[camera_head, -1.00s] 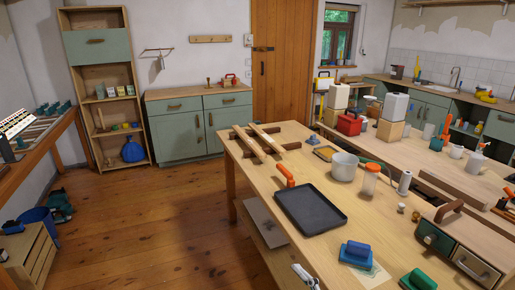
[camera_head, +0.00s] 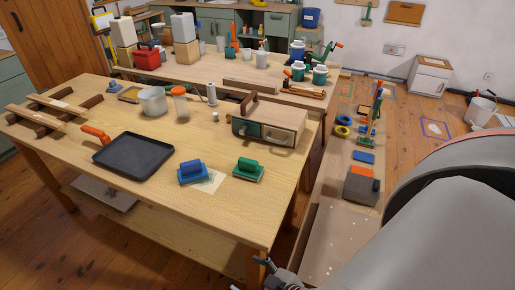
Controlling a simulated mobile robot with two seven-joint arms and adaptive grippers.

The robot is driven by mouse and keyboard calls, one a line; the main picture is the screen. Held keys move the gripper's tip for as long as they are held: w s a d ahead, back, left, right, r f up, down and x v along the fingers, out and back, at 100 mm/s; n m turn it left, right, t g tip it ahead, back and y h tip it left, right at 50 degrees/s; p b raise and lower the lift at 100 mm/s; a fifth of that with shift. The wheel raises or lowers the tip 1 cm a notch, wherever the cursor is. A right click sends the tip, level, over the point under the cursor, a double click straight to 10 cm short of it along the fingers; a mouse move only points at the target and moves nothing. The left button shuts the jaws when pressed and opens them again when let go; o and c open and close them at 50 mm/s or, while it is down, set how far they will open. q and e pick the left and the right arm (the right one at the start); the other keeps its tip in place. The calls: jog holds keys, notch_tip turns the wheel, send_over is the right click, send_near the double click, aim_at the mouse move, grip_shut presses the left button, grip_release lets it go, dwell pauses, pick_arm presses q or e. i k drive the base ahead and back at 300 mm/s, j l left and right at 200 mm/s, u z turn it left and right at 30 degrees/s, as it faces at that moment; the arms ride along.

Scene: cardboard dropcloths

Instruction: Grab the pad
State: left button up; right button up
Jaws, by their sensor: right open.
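A blue pad with a raised handle (camera_head: 193,172) sits on the wooden table, at the edge of a pale sheet (camera_head: 211,183). A green pad with a similar handle (camera_head: 247,170) sits to its right on the same table (camera_head: 205,222). My right gripper (camera_head: 277,268) shows small at the bottom edge, in front of the table and apart from both pads. It is open, and I see nothing in it. My left gripper is out of view.
A black tray (camera_head: 133,157) with an orange handle lies left of the pads. A wooden box (camera_head: 270,121) stands behind the green pad. My large grey arm link covers the lower right. Bare tabletop lies in front of the pads.

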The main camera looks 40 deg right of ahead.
aim_at(249, 169)
jog(key=z, duration=1.05)
